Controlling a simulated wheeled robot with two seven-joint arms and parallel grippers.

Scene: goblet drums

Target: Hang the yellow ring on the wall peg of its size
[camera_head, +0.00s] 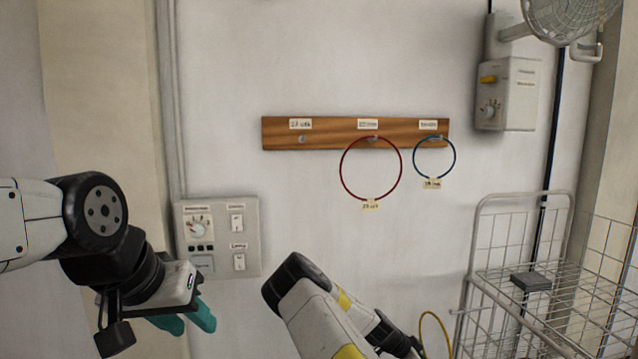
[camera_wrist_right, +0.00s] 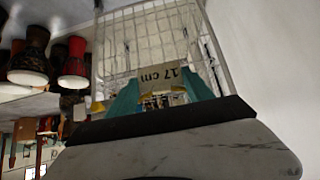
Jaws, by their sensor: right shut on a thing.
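The yellow ring (camera_head: 437,318) shows only as a thin arc low in the head view, beside my right arm; the rest is hidden or out of frame. In the right wrist view my right gripper (camera_wrist_right: 160,98) is shut on the ring, with its tag (camera_wrist_right: 160,77) reading "17 cm" upside down between the fingers. The wooden peg board (camera_head: 335,140) is on the wall. Its left peg (camera_head: 302,140) is bare under a blurred label (camera_head: 300,124). My left gripper (camera_head: 190,322) is empty, its teal fingers apart, low on the left.
A red ring (camera_head: 342,182) hangs on the middle peg and a smaller blue ring (camera_head: 455,158) on the right peg. A switch panel (camera_head: 218,255), a wall box (camera_head: 507,95) and a wire cart (camera_head: 520,197) stand around. Wall below the left peg is clear.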

